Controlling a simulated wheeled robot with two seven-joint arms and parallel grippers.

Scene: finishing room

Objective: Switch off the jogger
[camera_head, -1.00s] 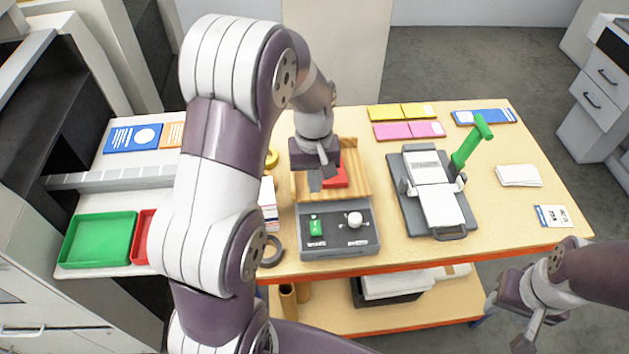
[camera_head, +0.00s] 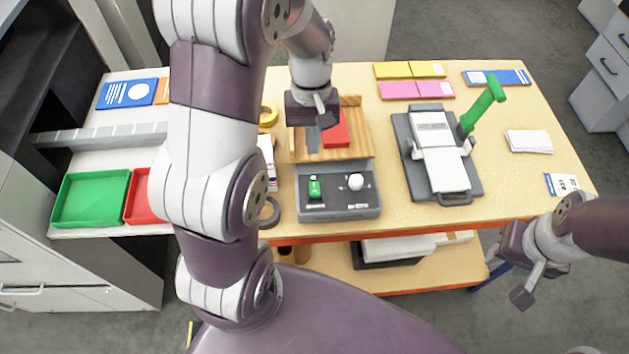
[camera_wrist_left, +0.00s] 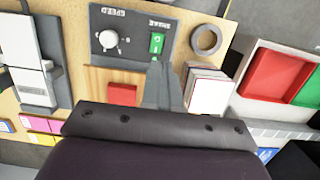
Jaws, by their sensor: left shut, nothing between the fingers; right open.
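The jogger is a wooden tray (camera_head: 357,122) with a grey control panel (camera_head: 338,207) at its front. The panel carries a green rocker switch (camera_head: 315,188) and a white knob (camera_head: 356,181); the wrist view also shows the switch (camera_wrist_left: 157,43) and knob (camera_wrist_left: 109,39). I cannot tell which way the rocker is tipped. A red block (camera_head: 337,131) is in the tray. My left gripper (camera_head: 318,128) is shut and empty over the tray, behind the panel; in the wrist view its fingers point toward the switch, apart from it. My right gripper (camera_head: 525,278) is open off the table's front right.
A stapler-like press with a green lever (camera_head: 484,104) stands right of the jogger. A tape roll (camera_head: 270,213) and a stack of paper (camera_wrist_left: 209,92) lie close to its left. Green (camera_head: 90,199) and red trays are further left. Coloured pads (camera_head: 410,70) lie behind.

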